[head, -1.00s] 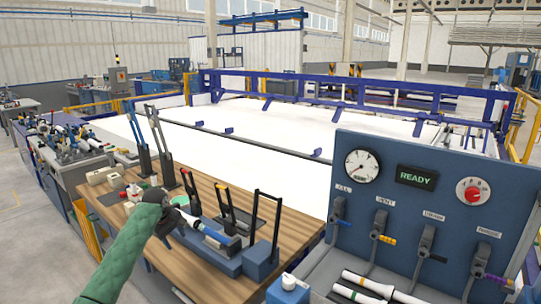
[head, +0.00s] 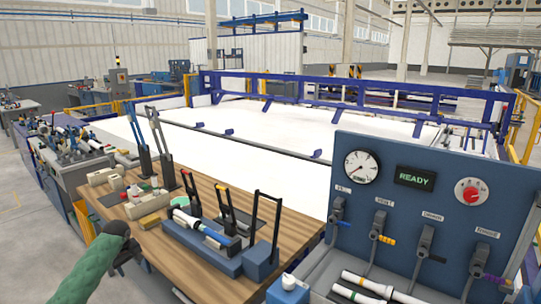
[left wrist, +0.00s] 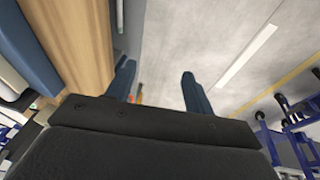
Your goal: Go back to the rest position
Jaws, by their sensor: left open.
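My left arm, in a green sleeve, comes in from the lower left of the head view. My left gripper (head: 128,262) is at the left front edge of the wooden workbench (head: 165,262), clear of the pipes. In the left wrist view its two dark blue fingers (left wrist: 160,88) are spread apart with nothing between them, over the grey floor. White pipes (head: 200,228) lie in the blue fixture (head: 205,255) on the bench. My right gripper does not show in either view.
A blue control panel (head: 400,200) with a gauge and a READY display (head: 415,179) stands at right. More white pipes (head: 365,285) lie before it. Upright levers (head: 190,190) rise from the bench. Grey floor (head: 30,240) at left is clear.

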